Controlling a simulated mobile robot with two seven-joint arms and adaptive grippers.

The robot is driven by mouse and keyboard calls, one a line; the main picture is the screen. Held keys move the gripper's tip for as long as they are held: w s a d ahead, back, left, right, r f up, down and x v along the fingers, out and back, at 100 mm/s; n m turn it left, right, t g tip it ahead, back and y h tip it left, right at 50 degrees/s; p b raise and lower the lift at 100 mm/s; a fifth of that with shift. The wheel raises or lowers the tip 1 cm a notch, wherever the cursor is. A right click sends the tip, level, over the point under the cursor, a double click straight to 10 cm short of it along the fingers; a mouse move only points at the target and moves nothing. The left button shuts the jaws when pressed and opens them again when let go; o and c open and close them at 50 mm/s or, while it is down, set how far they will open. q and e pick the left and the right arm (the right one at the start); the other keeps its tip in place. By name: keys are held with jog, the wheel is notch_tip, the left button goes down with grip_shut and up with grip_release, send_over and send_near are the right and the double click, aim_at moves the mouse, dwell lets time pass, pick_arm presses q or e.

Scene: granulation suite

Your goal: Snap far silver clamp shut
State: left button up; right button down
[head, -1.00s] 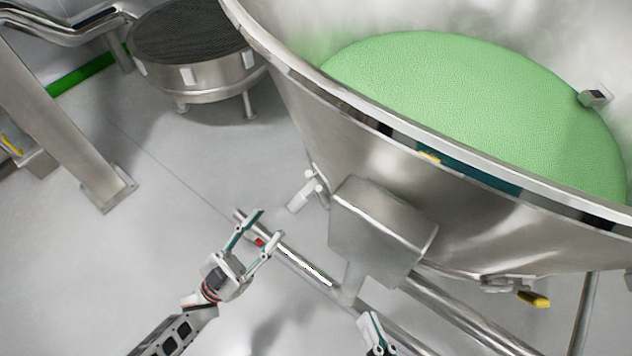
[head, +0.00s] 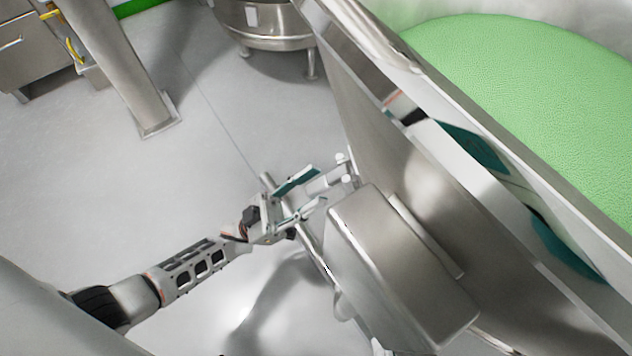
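The silver clamp (head: 341,174) sits on the side of the large steel bowl (head: 395,150), just above a steel box. Its light lever sticks out to the left, away from the bowl wall. My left gripper (head: 314,186) is open, with its two teal-padded fingers apart on either side of the lever's outer end. I cannot tell whether a finger touches the lever. Only a sliver at the bottom edge may be my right gripper (head: 378,348); its fingers are hidden.
The steel box (head: 400,270) juts from the bowl just right of my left gripper. Green material (head: 510,110) fills the bowl. A round steel vessel (head: 268,25) on legs and a steel post (head: 125,75) stand behind. The floor on the left is clear.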

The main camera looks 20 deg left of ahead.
pick_arm(q)
jog(key=shift+x, duration=0.9)
grip_shut()
jog(key=shift+w, duration=0.1)
